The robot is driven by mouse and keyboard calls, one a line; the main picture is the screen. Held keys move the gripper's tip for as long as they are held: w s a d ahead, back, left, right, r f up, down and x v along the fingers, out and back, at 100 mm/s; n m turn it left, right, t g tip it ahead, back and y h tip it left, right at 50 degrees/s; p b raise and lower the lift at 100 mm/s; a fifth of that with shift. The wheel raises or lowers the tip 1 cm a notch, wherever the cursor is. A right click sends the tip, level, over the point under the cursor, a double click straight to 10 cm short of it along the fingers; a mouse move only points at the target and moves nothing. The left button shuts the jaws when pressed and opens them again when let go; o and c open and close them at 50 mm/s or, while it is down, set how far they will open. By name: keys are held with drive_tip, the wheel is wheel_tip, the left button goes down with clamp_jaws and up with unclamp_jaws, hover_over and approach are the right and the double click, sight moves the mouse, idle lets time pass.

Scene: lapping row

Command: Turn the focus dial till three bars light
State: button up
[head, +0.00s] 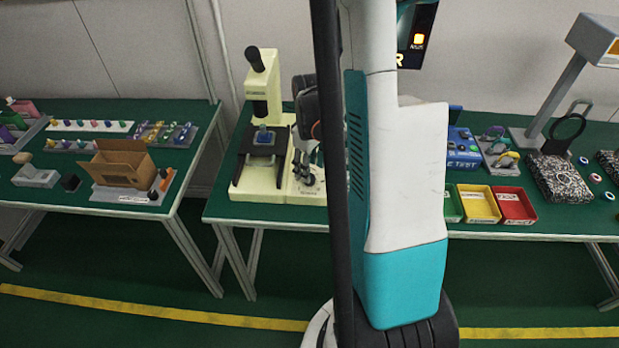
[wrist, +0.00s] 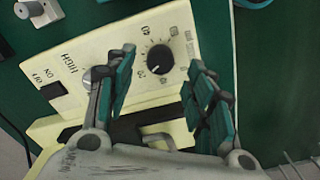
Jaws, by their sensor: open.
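The black dial (wrist: 160,59) with a white pointer line sits on a cream control panel (wrist: 155,30) in the wrist view. My gripper (wrist: 163,72) is open, with one teal-padded finger on each side of the dial. I see no finger touching it. In the head view my gripper (head: 306,168) is over the panel beside the cream microscope-like machine (head: 262,100).
A black on/off switch (wrist: 53,91) and a silver knob (wrist: 96,76), partly behind my left finger, share the panel. Green, yellow (head: 478,204) and red (head: 513,205) bins stand right of my arm. A cardboard box (head: 122,163) is on the left table.

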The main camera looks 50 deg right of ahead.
drive_tip(key=shift+f+b, duration=0.5)
drive_tip(key=shift+f, duration=1.3)
drive_tip(key=c, duration=1.1)
